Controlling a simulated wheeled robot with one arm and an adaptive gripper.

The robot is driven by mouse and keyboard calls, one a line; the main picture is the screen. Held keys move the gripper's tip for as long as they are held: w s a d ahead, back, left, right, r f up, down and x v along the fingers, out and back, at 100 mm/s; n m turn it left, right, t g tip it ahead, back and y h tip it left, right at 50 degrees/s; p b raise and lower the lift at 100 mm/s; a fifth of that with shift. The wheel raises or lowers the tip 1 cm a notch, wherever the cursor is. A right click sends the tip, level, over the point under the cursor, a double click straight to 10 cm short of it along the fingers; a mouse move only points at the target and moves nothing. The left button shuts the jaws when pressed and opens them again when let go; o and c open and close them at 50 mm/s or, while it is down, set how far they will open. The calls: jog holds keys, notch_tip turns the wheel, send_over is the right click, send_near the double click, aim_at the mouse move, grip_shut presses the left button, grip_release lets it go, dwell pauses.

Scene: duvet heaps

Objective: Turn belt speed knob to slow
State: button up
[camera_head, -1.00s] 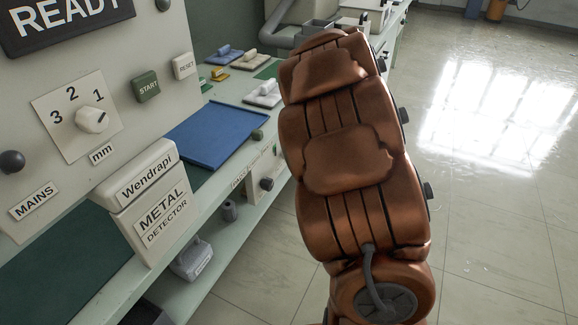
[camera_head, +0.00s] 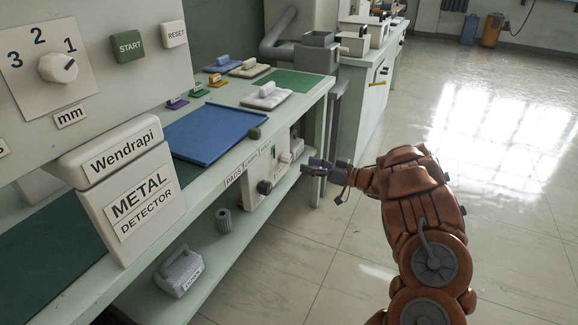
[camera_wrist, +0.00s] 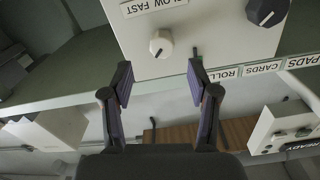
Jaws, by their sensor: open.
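A small control box (camera_head: 262,192) hangs at the bench's front edge. In the wrist view its pale face (camera_wrist: 215,40) carries a small white knob (camera_wrist: 161,44) beside a SLOW FAST label (camera_wrist: 152,6). The knob has a small dark mark on its lower edge; its exact setting is hard to tell. My gripper (camera_wrist: 160,73) is open and empty, its two fingers short of the knob, which shows between and beyond the tips. In the head view my gripper (camera_head: 309,167) is right of the box, pointing left at it, and the white knob (camera_head: 286,157) is just left of the fingers.
A larger dark knob (camera_wrist: 267,10) is on the same box. PADS, CARDS and ROLL labels run along the bench edge. A blue tray (camera_head: 212,135) and the metal detector housing (camera_head: 130,200) stand left. A grey weight-like block (camera_head: 180,272) is on the lower shelf. Floor at right is clear.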

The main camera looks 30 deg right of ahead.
aim_at(290, 160)
jog(key=shift+b+x, duration=0.35)
jog(key=shift+x, duration=3.5)
jog(key=shift+a, duration=0.15)
grip_shut()
